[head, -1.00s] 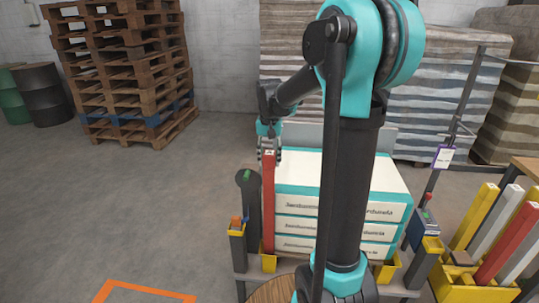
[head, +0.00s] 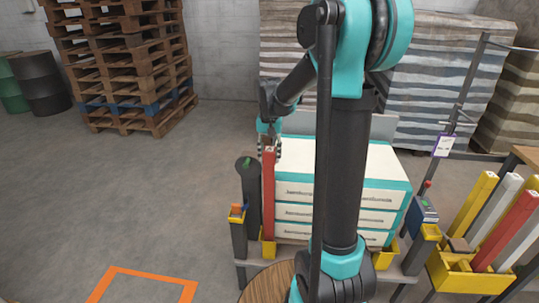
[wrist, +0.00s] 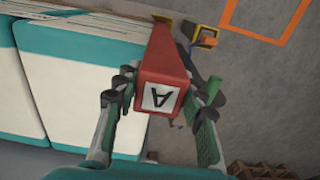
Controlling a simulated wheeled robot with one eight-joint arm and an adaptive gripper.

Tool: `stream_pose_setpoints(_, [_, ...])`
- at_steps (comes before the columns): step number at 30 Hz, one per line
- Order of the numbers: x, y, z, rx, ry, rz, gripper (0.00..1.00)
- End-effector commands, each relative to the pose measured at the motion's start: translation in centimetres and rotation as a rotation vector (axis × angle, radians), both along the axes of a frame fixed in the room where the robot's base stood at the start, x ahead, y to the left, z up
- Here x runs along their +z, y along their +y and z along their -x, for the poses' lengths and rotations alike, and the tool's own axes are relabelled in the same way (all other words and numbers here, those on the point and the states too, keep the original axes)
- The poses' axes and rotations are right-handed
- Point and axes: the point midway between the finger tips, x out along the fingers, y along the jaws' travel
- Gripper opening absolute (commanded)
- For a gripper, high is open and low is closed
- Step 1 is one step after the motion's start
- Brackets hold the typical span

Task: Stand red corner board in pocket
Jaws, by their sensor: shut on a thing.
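The red corner board (head: 268,200) stands upright at the front left corner of the stack of white and teal sacks or boxes (head: 340,190). Its lower end meets the yellow pocket (head: 268,249) at that corner; I cannot tell how deep it sits. My gripper (head: 269,150) is shut on the board's top end. In the wrist view, my gripper's fingers (wrist: 161,108) flank the red board (wrist: 165,65), whose end bears a white label with an "A". A yellow piece (wrist: 162,19), probably the pocket, shows at its far end.
A dark post with a green top (head: 248,185) and a grey post with a yellow collar (head: 238,230) stand close left of the board. A yellow bin (head: 470,272) holds several yellow, white and red boards. An orange floor outline (head: 145,272) lies in open floor.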

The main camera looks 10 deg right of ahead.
Motion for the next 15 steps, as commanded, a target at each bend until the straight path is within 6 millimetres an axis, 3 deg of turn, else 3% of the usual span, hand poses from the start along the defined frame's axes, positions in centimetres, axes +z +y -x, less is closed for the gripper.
stream_pose_setpoints(15, [-1.6, 0.0, -0.1, 0.0, 0.0, 0.0, 0.05])
